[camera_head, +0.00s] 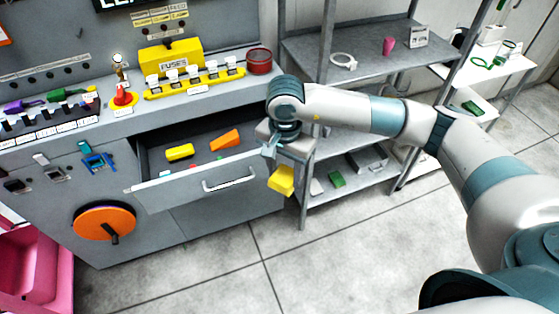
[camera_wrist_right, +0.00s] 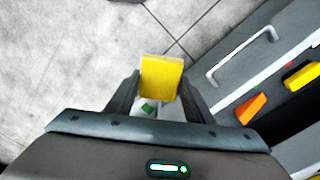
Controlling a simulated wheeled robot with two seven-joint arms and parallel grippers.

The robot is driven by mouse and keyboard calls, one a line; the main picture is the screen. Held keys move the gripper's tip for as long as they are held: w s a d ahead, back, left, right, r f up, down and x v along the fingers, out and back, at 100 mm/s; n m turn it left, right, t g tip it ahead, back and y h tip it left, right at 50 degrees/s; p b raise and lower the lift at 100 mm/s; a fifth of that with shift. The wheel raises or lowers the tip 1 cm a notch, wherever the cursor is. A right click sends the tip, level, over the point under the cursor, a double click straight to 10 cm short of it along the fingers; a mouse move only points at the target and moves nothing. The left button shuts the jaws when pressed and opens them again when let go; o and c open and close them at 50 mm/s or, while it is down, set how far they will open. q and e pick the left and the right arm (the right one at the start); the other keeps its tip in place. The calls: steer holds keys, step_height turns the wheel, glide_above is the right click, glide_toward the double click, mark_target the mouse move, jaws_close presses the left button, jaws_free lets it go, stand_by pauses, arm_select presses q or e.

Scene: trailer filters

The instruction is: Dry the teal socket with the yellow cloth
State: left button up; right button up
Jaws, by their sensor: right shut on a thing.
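My right gripper (camera_head: 271,150) is shut on the yellow cloth (camera_head: 281,180), which hangs below it just right of the open drawer. In the right wrist view the cloth (camera_wrist_right: 161,78) sits between the two fingertips (camera_wrist_right: 160,95) as a stiff yellow block. A blue-teal fitting (camera_head: 98,160) is on the cabinet front, left of the drawer; it is too small to tell for sure that it is the teal socket. The cloth is well apart from it. My left gripper is not in view.
The open drawer (camera_head: 215,184) juts out, holding a yellow block (camera_head: 180,152) and an orange wedge (camera_head: 226,139). An orange disc with a handle (camera_head: 104,222) is below the fitting. A grey shelf (camera_head: 300,50) stands at right. The floor in front is clear.

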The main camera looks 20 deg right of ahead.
steer(key=s+d+f+n, duration=0.2)
steer(key=s+f+n, duration=0.4)
steer(key=s+n, duration=0.4)
steer(key=shift+f, duration=0.1)
